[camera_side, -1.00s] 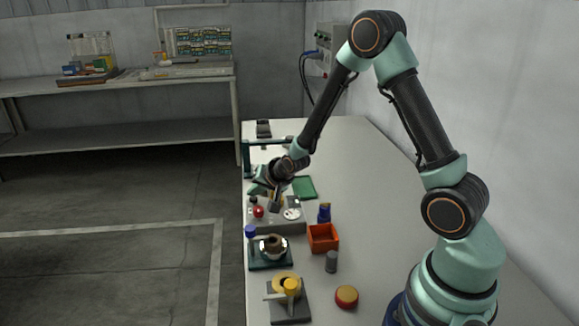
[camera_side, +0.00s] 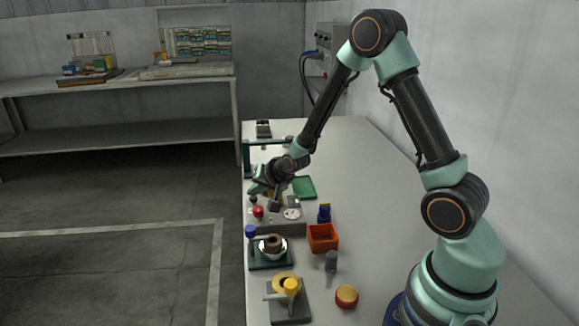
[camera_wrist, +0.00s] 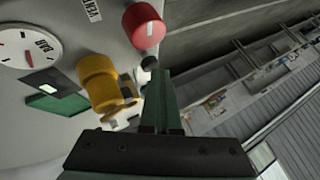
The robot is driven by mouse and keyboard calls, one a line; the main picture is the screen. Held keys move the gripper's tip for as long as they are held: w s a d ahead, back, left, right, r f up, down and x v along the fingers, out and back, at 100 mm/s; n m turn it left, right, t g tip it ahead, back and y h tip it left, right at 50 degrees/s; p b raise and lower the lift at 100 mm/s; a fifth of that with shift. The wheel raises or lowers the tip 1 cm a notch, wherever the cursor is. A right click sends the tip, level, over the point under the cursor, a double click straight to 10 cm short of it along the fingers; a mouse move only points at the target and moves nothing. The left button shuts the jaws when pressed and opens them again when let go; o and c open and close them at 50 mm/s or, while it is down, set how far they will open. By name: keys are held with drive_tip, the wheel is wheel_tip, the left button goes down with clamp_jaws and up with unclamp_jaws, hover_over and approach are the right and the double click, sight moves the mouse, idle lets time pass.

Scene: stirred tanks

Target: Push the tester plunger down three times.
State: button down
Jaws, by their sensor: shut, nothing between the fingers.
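My gripper (camera_side: 272,203) is shut and empty, over the grey panel unit (camera_side: 290,228) on the bench. In the wrist view its green fingers (camera_wrist: 160,80) are together. A small dark round knob (camera_wrist: 149,62) shows just past the fingertips, possibly the plunger top; I cannot tell whether the fingers touch it. Beside it are a red knob (camera_wrist: 144,25), which also shows in the side view (camera_side: 258,211), and a yellow part (camera_wrist: 101,84). A round white BAR dial (camera_wrist: 28,45) lies farther left, also in the side view (camera_side: 292,214).
An orange open box (camera_side: 322,237), a blue item (camera_side: 324,212) and a grey cylinder (camera_side: 331,262) stand right of the panel. Nearer are a green-based stand with a bowl (camera_side: 258,262), a yellow-topped device (camera_side: 290,287) and a red-brown round item (camera_side: 346,296). The right bench is clear.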

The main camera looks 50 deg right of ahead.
drive_tip(key=shift+r, duration=0.75)
drive_tip(key=shift+r, duration=2.55)
idle(0.5)
wheel_tip(320, 180, up, 4)
drive_tip(key=shift+f, duration=0.1)
idle(0.3)
drive_tip(key=shift+f, duration=4.45)
drive_tip(key=shift+f, duration=0.1)
